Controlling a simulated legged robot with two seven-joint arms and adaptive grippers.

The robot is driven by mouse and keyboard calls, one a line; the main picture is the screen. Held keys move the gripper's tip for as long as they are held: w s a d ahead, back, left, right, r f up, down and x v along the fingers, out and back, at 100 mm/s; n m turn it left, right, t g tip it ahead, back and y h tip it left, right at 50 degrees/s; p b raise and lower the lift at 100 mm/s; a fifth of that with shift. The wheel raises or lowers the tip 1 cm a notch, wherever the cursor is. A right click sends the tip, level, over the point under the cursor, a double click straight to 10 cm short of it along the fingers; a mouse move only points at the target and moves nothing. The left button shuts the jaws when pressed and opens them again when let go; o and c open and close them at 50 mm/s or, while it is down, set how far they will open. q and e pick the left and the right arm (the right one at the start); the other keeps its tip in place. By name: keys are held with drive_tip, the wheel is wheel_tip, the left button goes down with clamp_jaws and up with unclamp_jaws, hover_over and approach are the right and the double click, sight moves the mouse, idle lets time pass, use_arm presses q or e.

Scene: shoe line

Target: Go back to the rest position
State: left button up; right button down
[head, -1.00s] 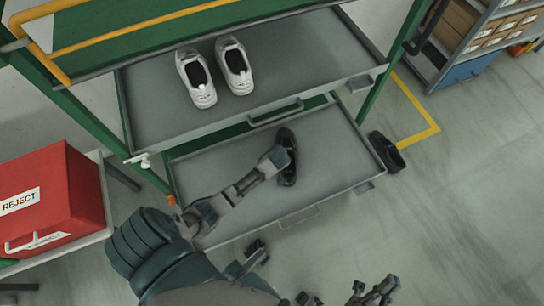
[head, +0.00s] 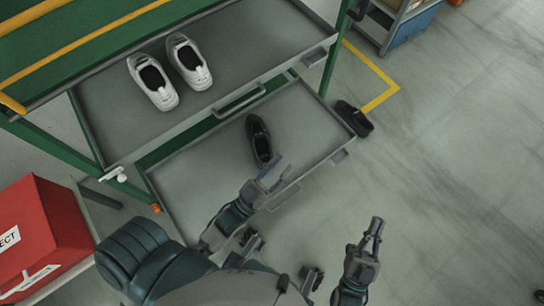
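A black shoe (head: 259,140) lies on the lower grey tray (head: 200,180), toward its middle. My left gripper (head: 279,174) is just in front of it, over the tray's front edge. Its fingers look parted, with nothing between them, and it appears apart from the shoe. My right gripper (head: 374,232) is raised over the floor at the lower right, empty, its fingers seeming slightly parted. A pair of white shoes, one on the left (head: 152,82) and one on the right (head: 188,61), stands on the upper tray (head: 255,50).
Another black shoe (head: 354,118) lies beside the rack's right side. A red reject bin (head: 45,235) stands at the lower left. A green rack post (head: 338,50) rises by the trays. The floor (head: 450,150) to the right is clear.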

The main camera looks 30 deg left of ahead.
use_arm(q)
drive_tip(key=shift+t, duration=0.9)
drive_tip(key=s+r, duration=0.1)
drive_tip(key=r, duration=0.1)
drive_tip(key=s+r, duration=0.2)
drive_tip(key=shift+a+r, duration=0.1)
drive_tip(key=shift+a, duration=0.1)
drive_tip(key=shift+a, duration=0.15)
